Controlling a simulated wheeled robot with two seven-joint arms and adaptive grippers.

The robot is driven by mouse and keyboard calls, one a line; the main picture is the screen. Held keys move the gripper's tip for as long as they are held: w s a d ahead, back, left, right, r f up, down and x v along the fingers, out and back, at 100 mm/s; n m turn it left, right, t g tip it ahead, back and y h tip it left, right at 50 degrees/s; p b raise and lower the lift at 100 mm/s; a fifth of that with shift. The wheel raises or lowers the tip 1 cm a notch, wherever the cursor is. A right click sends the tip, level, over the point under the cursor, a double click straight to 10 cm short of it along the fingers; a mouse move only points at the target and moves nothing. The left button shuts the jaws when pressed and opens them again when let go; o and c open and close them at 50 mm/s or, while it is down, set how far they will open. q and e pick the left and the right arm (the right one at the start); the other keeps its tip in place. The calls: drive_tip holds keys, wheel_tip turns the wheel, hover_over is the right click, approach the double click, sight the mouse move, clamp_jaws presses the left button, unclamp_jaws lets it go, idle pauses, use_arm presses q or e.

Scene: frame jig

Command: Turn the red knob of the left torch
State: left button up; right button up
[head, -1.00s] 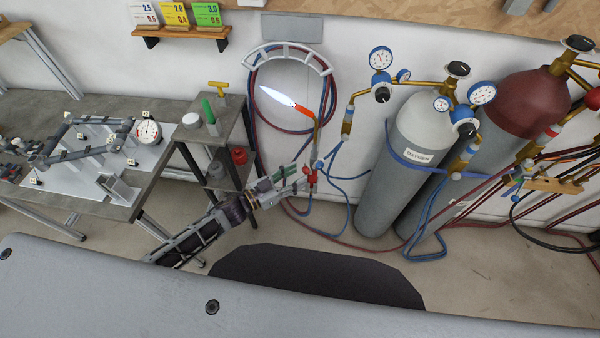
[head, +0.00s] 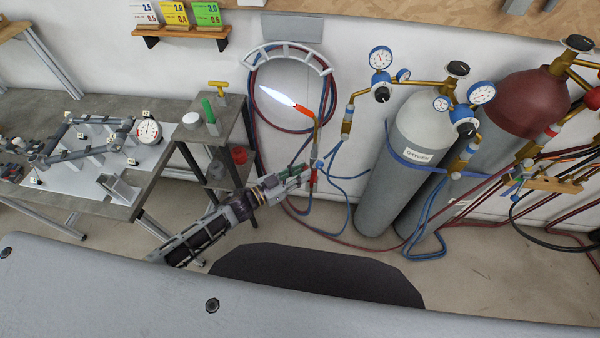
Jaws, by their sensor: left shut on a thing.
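The left torch (head: 317,135) hangs upright beside the hose hanger, its tip bent toward the left. A white-blue flame (head: 277,97) with an orange part burns at the tip. A blue knob (head: 318,163) shows low on the torch body. The red knob (head: 314,179) is just below it and is partly hidden by my gripper. My left gripper (head: 306,173) reaches in from the lower left and is shut on the red knob; the exact contact is small and hard to see. My right gripper is not in view.
The hose hanger (head: 290,58) holds red and blue hoses on the wall. A grey oxygen cylinder (head: 400,165) and a dark red-topped cylinder (head: 520,105) stand to the right. A small shelf stand (head: 228,112) and a workbench (head: 60,200) are on the left.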

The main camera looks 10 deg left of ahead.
use_arm(q)
drive_tip(key=shift+m, duration=0.3)
clamp_jaws()
drive_tip(key=m, duration=1.1)
drive_tip(key=shift+r+y, duration=0.1)
drive_tip(key=shift+y, duration=0.3)
drive_tip(key=shift+m, duration=0.3)
drive_tip(key=o, duration=1)
unclamp_jaws()
drive_tip(key=shift+c, duration=0.2)
drive_tip(key=shift+a, duration=0.1)
drive_tip(key=v, duration=1.1)
drive_tip(key=shift+s+a, duration=0.2)
drive_tip(key=shift+s, duration=0.15)
